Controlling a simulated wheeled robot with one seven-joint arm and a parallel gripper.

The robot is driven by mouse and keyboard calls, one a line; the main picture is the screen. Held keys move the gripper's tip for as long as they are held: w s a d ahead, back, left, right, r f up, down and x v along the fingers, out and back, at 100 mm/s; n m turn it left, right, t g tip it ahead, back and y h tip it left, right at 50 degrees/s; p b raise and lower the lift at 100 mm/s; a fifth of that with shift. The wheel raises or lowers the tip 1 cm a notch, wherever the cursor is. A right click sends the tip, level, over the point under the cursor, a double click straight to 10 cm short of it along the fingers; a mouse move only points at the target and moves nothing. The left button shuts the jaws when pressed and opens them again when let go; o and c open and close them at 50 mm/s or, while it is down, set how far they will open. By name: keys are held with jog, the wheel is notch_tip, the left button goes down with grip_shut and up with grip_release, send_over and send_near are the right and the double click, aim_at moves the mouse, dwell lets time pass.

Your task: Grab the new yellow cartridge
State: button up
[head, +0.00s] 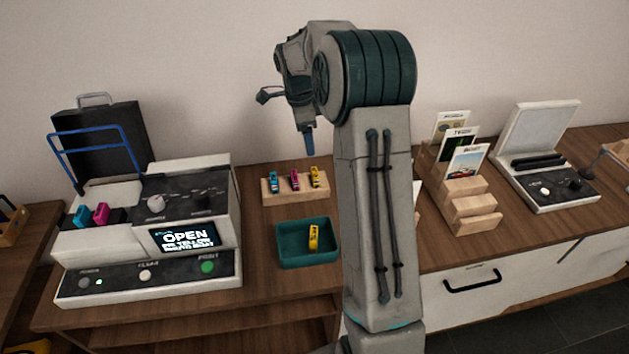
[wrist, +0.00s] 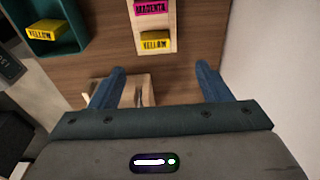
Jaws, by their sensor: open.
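A yellow cartridge (head: 315,177) stands at the right end of a wooden rack (head: 283,197), beside a magenta and a blue one. It also shows in the wrist view (wrist: 156,41), labelled YELLOW. A second yellow cartridge (head: 313,237) lies in a teal tray (head: 290,263) in front of the rack, also in the wrist view (wrist: 52,35). No mark seen tells which is new. My gripper (head: 309,143) is above the rack's right end, pointing down. In the wrist view my gripper (wrist: 161,78) is open and empty, its fingers apart from the rack's yellow cartridge.
A printer (head: 95,284) stands at the left with its lid up, blue and magenta cartridges (head: 101,213) in its bay, and a screen (head: 184,237) reading OPEN. A stepped wooden card stand (head: 470,215) is right of my arm. The wall is close behind the rack.

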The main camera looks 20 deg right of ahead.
send_over(315, 172)
notch_tip(315, 172, down, 6)
notch_tip(315, 172, down, 4)
jog(key=shift+a+f+p, duration=0.1)
jog(key=shift+f+p, duration=0.15)
jog(key=shift+p, duration=0.25)
jog(key=shift+f, duration=0.55)
jog(key=c, duration=1.1)
